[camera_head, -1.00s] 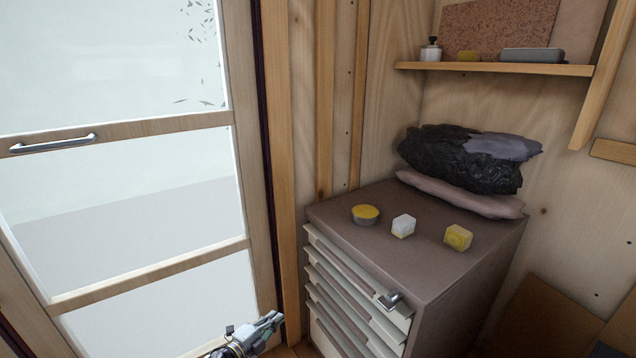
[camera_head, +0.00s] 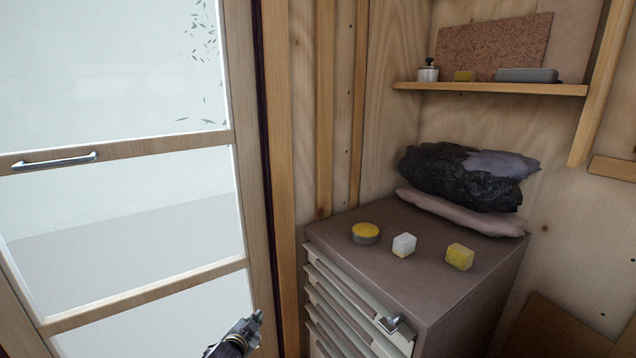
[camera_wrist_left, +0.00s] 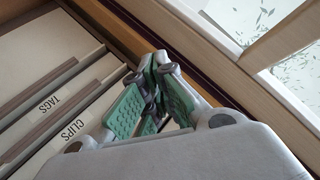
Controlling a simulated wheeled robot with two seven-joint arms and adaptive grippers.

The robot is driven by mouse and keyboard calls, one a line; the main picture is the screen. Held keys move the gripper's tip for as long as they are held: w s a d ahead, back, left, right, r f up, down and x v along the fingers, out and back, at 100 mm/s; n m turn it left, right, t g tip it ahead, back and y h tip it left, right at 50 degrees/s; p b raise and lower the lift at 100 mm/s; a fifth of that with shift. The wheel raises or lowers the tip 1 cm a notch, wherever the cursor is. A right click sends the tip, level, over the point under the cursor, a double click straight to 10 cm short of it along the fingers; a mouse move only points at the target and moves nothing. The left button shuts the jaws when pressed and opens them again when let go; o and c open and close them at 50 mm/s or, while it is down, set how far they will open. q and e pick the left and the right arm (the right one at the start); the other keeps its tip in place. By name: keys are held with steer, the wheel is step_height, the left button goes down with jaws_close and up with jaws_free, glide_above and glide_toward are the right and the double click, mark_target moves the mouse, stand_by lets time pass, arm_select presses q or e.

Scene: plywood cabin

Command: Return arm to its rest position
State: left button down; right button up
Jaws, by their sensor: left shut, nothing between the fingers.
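My left gripper (camera_head: 257,318) shows at the bottom of the head view, in front of the door and to the left of the drawer cabinet. In the left wrist view its fingers (camera_wrist_left: 158,62) with green pads are closed together at the tips, with nothing between them. The fingers are apart from the cabinet's drawer fronts. My right gripper is in neither view.
A brown cabinet (camera_head: 440,300) has several drawers; labels "TAGS" (camera_wrist_left: 54,104) and "CLIPS" (camera_wrist_left: 72,133) show. On its top are a round yellow-topped tin (camera_head: 366,233), a white block (camera_head: 404,245), a yellow block (camera_head: 460,256) and stacked bags (camera_head: 460,180). A glazed door (camera_head: 130,140) stands at left.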

arm_select(q)
steer(key=s+d+n+g+h, duration=0.1)
steer(key=s+d+n+g, duration=0.15)
steer(key=s, duration=0.55)
steer(key=s+d+n+g+h, duration=0.1)
steer(key=s+d+n, duration=0.15)
steer(key=s, duration=0.55)
steer(key=s+f+n+g, duration=0.1)
steer(key=s+f+g, duration=0.1)
steer(key=s+f, duration=0.3)
steer(key=s+f+g+p, duration=0.1)
steer(key=s+f, duration=0.5)
steer(key=s, duration=0.6)
steer(key=shift+d+n+g, duration=0.2)
steer(key=shift+n+g, duration=0.2)
steer(key=shift+g, duration=0.05)
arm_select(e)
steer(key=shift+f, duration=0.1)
arm_select(q)
steer(key=shift+s+f, duration=0.1)
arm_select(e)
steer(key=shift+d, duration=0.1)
arm_select(q)
steer(key=shift+a+f+p, duration=0.1)
steer(key=shift+f+p, duration=0.1)
steer(key=shift+p, duration=0.6)
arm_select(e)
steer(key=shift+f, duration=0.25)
